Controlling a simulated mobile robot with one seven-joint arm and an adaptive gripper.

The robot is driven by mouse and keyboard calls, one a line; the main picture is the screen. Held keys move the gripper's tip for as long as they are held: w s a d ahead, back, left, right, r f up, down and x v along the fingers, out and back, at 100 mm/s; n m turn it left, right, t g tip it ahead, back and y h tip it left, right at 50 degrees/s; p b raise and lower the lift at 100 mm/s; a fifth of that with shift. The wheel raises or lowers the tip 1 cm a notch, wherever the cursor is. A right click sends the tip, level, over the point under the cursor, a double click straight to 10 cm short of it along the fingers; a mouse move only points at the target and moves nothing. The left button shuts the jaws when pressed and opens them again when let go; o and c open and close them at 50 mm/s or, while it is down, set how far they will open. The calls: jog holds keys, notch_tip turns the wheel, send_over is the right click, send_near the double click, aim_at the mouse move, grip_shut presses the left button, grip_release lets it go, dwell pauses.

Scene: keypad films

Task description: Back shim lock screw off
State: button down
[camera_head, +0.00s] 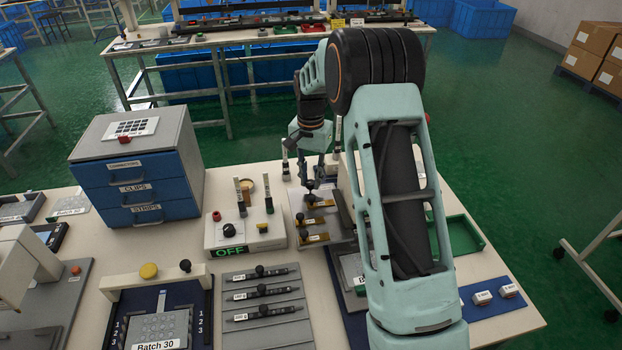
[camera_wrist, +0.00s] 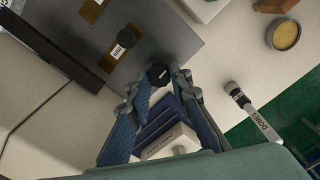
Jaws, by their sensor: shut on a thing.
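My gripper (camera_head: 318,178) points down at the back end of a grey plate (camera_head: 340,234), which also shows in the wrist view (camera_wrist: 175,25). In the wrist view my fingertips (camera_wrist: 158,80) are closed around a black knob (camera_wrist: 158,75), the back lock screw. Whether it is seated or lifted clear is not clear. In front of it, another black lock screw (camera_wrist: 126,37) stands on an orange shim (camera_wrist: 117,53). A second orange shim (camera_head: 313,240) lies nearer on the plate. What is directly under the held knob is hidden.
A white labelled block with blue slats (camera_wrist: 170,143) shows between my fingers. An upright DOMES tool (camera_wrist: 252,115) and a brass disc (camera_wrist: 286,35) stand close by. A control box (camera_head: 243,228) reads OFF. A green tray (camera_head: 462,236) lies to the right.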

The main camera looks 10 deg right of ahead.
aim_at(310, 182)
jog(key=n, duration=1.2)
jog(key=shift+a+n, duration=0.15)
jog(key=shift+n, duration=0.25)
jog(key=shift+s, duration=0.1)
jog(key=shift+f, duration=0.1)
jog(key=c, duration=1.7)
grip_release()
jog(key=shift+c, duration=0.2)
notch_tip(310, 182, up, 12)
